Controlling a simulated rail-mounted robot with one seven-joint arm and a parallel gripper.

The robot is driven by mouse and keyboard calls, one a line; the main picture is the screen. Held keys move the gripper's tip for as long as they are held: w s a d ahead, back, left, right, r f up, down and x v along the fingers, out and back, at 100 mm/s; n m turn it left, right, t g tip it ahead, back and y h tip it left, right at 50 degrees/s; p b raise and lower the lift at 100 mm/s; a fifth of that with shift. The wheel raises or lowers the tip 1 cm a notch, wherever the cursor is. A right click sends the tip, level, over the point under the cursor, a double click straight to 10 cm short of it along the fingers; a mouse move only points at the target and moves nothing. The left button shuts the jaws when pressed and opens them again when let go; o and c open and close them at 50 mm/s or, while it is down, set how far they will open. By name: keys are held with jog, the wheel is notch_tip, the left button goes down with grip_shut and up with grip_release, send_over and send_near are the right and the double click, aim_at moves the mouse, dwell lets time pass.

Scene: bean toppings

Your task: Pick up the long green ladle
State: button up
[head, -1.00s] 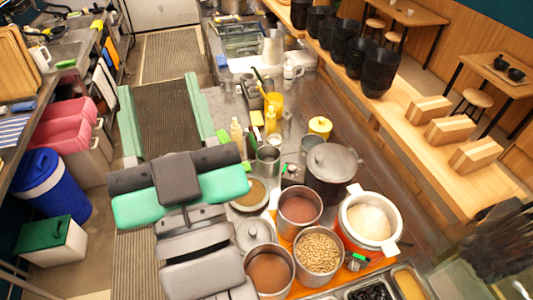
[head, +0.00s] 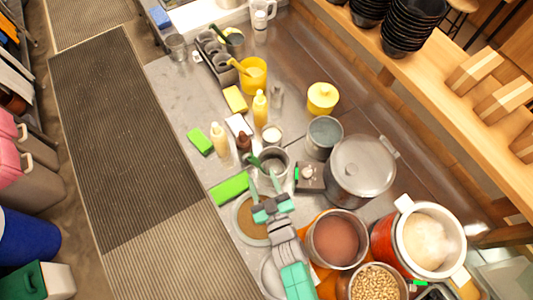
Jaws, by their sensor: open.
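A dark green handle (head: 218,33) leans out of a small container at the back end of the counter; it may be the long green ladle, but its lower end is hidden. Another small dark green piece (head: 254,161) shows by the rim of a small steel pot (head: 285,155) near my fingertips; I cannot tell what it belongs to. My gripper (head: 264,176) is open, its teal fingers pointing toward that pot. It is above the front part of the counter, beside a round pan of brown contents (head: 244,222), which my arm partly covers.
A lidded pot (head: 361,170), a pot of brown liquid (head: 337,255), a bean pot (head: 375,285) and a red-orange rice pot (head: 385,240) crowd the right. Sauce bottles (head: 220,140), a yellow cup (head: 253,73) and green blocks (head: 200,141) stand farther back. The left counter strip has free room.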

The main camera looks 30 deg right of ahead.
aim_at(254, 163)
jog(key=w, duration=0.2)
jog(key=w+b, duration=0.1)
jog(key=w, duration=0.2)
jog(key=w+d, duration=0.1)
jog(key=w, duration=0.1)
jog(key=shift+w, duration=0.4)
grip_shut()
